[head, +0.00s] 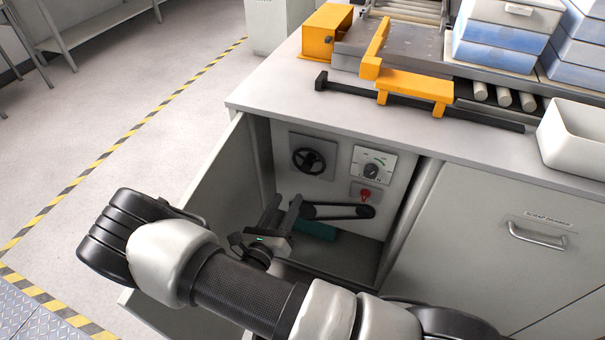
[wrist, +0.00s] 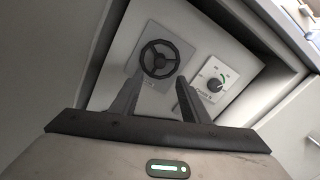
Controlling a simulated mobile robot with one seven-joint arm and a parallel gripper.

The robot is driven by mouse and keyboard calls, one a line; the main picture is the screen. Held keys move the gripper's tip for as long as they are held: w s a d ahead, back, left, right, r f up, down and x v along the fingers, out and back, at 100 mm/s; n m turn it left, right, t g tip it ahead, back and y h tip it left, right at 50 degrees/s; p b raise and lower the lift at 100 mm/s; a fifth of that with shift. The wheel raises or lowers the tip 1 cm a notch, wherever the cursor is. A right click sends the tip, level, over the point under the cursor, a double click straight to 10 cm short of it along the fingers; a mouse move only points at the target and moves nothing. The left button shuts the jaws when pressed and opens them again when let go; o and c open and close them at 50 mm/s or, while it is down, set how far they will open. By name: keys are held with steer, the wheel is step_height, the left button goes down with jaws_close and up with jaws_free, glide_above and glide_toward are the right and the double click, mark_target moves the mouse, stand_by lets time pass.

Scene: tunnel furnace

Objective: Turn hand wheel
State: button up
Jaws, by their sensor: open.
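The hand wheel (head: 308,161) is a black spoked wheel on a grey square plate, mounted on the back panel inside an open cabinet. It also shows in the wrist view (wrist: 159,58), upper middle, beyond my fingers. My gripper (head: 285,206) is open and empty at the cabinet opening, below and in front of the wheel, apart from it. In the wrist view my gripper's fingers (wrist: 158,92) point up toward the panel, with the wheel above the left finger. The left finger covers a little of the wheel plate's lower edge.
A black belt or lever (head: 338,211) and a teal object (head: 315,230) lie below. The cabinet door (head: 205,190) stands open at left; a closed drawer front (head: 510,240) is at right.

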mark_target(305, 168)
steer(key=b+x, duration=0.2)
steer(key=x, duration=1)
steer(key=shift+w+d, duration=0.15)
steer(key=shift+w, duration=0.15)
steer(key=c, duration=1.1)
steer(key=shift+o, duration=0.2)
